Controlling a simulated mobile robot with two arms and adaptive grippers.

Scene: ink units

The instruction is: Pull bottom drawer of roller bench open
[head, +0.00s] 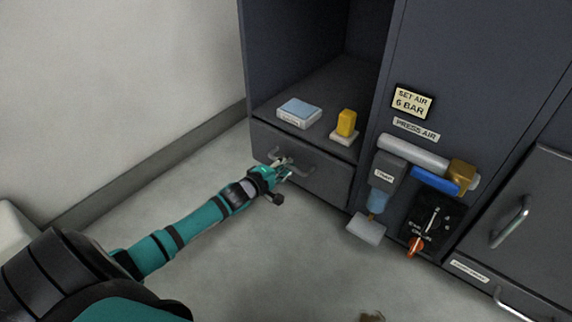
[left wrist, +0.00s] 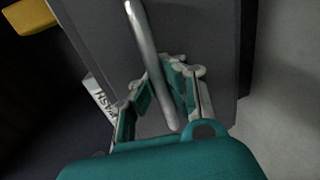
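The drawer (head: 325,182) is a dark grey front low in the left bay of the bench, under the open shelf; it looks closed. Its metal bar handle (head: 302,174) sits at the upper middle of the front. My left gripper (head: 281,169) is at the left part of this handle. In the left wrist view, the handle (left wrist: 145,40) runs down between the spread fingers of the left gripper (left wrist: 160,92), with gaps beside it; firm contact does not show. The drawer front (left wrist: 205,30) fills the background there. My right gripper is not in view.
On the shelf above lie a blue-and-white box (head: 299,112) and a yellow block (head: 346,122). To the right are a trap unit (head: 383,178), a black panel with an orange knob (head: 416,245), and another handled front (head: 530,205).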

